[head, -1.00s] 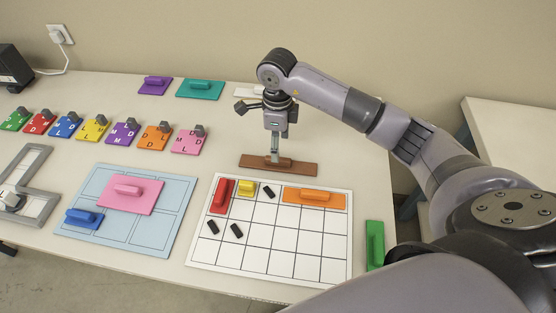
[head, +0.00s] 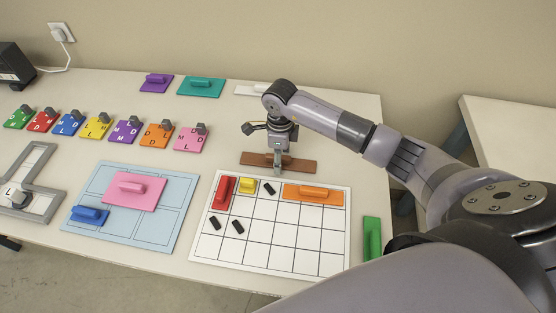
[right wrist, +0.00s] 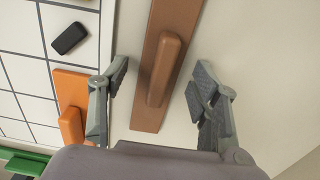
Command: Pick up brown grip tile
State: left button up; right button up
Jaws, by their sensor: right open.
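The brown grip tile (head: 304,165) is a long flat bar with a raised handle, lying on the table behind the white grid board. My right gripper (head: 279,168) is directly over it, pointing down. In the right wrist view the brown grip tile (right wrist: 167,70) runs between the two open fingers of my right gripper (right wrist: 163,88). One finger is on each side of its raised handle, with a gap on both sides. My left gripper is not in view.
The white grid board (head: 310,235) in front holds a red tile (head: 223,191), a yellow tile (head: 247,186), an orange tile (head: 314,194) and several black pieces. A green tile (head: 372,238) lies at the right table edge. A pale blue board (head: 150,240) stands left.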

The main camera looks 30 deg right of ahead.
grip_shut()
dwell(0.5)
jog(key=shift+s, duration=0.1)
dwell(0.3)
